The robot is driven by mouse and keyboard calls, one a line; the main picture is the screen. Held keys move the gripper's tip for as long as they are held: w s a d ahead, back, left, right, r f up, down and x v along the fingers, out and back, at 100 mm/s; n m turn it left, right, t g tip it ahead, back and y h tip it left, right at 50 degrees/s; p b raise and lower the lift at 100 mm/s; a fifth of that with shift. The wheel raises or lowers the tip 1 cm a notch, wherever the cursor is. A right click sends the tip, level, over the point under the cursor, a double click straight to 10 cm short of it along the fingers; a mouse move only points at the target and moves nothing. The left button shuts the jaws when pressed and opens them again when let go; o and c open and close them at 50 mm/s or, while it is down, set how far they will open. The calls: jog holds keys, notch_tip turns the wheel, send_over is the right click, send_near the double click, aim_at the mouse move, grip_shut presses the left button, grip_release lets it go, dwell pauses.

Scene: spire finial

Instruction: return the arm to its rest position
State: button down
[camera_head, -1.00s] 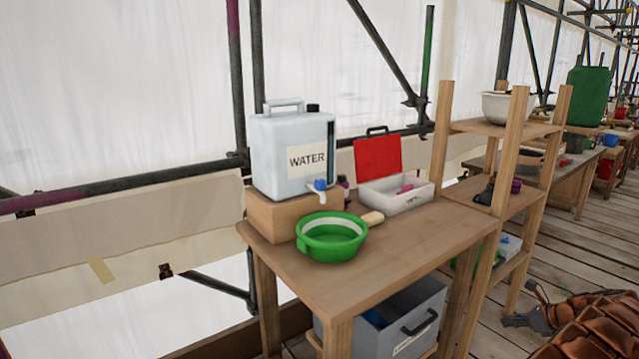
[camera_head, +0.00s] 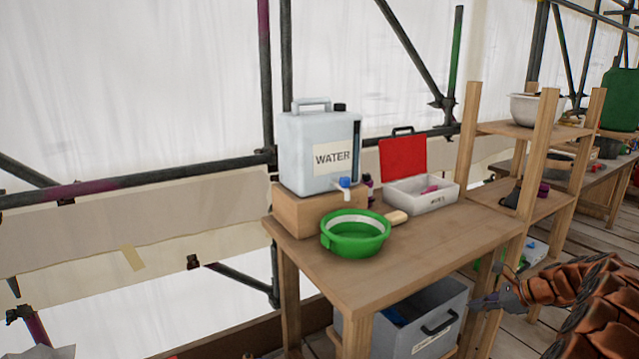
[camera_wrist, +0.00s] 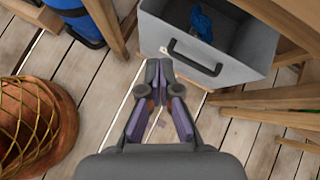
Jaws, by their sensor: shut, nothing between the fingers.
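My gripper (camera_head: 492,301) is at the lower right in the head view, on the end of my arm, in front of the wooden table's right side. In the wrist view my gripper (camera_wrist: 164,68) points down at the plank floor, with its fingertips together and nothing between them. A grey bin (camera_wrist: 190,58) with a dark handle and something blue inside is just beyond the fingertips. The same grey bin shows under the table in the head view (camera_head: 393,338).
A wooden table (camera_head: 440,240) holds a water container (camera_head: 305,150), a green basin (camera_head: 352,240) and a white box (camera_head: 432,200) with a red lid. A wooden shelf (camera_head: 545,150) stands right of it. A brown basket (camera_wrist: 30,140) and a blue object (camera_wrist: 80,20) are left in the wrist view.

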jog(key=s+a+r+n+g+y, duration=0.15)
jog(key=a+r+n, duration=0.3)
jog(key=a, duration=0.75)
jog(key=s+a+r+n+g+h, duration=0.1)
jog(key=s+a+r+n+g, duration=0.3)
jog(key=s+a, duration=0.45)
jog(key=s+a+r+n+g+h, duration=0.1)
jog(key=s+a+r+n, duration=0.1)
jog(key=s+a+n, duration=0.55)
jog(key=s+a+f+n+g+h, duration=0.1)
jog(key=s+n+g+h, duration=0.2)
jog(key=s, duration=1.1)
jog(key=s+a+f+n+h, duration=0.15)
jog(key=s+n+h, duration=0.35)
jog(key=s, duration=0.9)
notch_tip(320, 180, up, 16)
jog(key=t+y+p, duration=0.1)
jog(key=p, duration=1.4)
jog(key=shift+w+d+n, duration=0.25)
jog(key=shift+w+n, duration=0.05)
jog(key=shift+y, duration=0.25)
